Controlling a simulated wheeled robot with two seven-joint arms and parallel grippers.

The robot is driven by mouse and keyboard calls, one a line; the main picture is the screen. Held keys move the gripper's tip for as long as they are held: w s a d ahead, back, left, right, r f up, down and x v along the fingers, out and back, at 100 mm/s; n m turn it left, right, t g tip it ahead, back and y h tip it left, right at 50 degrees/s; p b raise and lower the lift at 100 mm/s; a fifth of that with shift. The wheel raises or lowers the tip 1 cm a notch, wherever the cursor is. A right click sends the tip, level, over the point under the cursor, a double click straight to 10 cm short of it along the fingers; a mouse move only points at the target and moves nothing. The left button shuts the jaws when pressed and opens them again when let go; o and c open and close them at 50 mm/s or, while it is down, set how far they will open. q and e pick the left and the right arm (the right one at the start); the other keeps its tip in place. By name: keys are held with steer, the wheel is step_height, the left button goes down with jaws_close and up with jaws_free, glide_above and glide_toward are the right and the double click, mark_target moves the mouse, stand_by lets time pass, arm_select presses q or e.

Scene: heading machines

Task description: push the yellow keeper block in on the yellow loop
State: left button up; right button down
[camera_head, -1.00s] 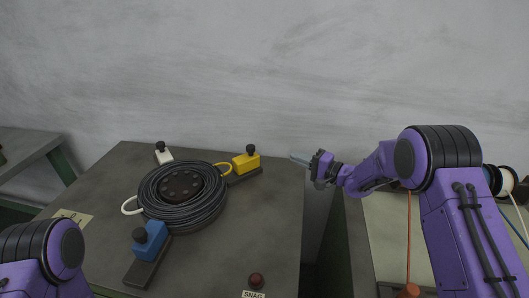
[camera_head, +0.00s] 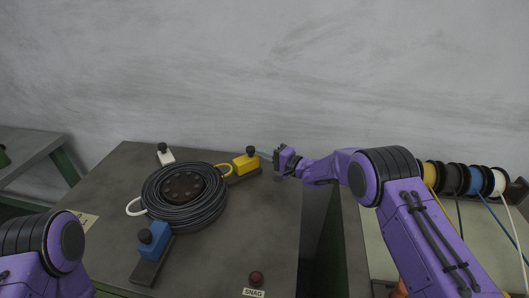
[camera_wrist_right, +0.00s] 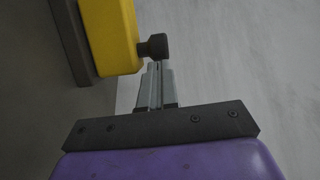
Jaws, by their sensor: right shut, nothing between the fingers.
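The yellow keeper block (camera_head: 244,164) with a black knob sits on a dark rail at the back right of the coil. It shows close up in the right wrist view (camera_wrist_right: 112,34), its knob pointing right. The yellow loop (camera_head: 224,167) sticks out of the black cable coil (camera_head: 186,205) toward the block. My right gripper (camera_head: 265,155) is shut and empty, just right of the block. In the right wrist view its fingers (camera_wrist_right: 155,72) end close to the knob; I cannot tell whether they touch it. My left arm shows at the lower left, its gripper out of view.
A white block (camera_head: 165,154) stands behind. A dark red button (camera_head: 256,279) marked SNAG is at the front. Coloured spools (camera_head: 472,180) stand at the right.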

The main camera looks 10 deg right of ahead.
mark_target(252, 153)
steer(key=a, duration=0.1)
steer(key=s+a, duration=0.1)
steer(key=a, duration=0.1)
steer(key=s+a+p, duration=0.1)
steer(key=a, duration=0.1)
steer(key=shift+s+a+r, duration=0.1)
steer(key=shift+s+a, duration=0.05)
steer(key=shift+s, duration=0.05)
steer(key=d, duration=0.2)
steer(key=s+d, duration=0.1)
steer(key=d, duration=0.2)
steer(key=b+v, duration=0.2)
steer(key=v, duration=0.7)
steer(key=shift+s+a, duration=0.15)
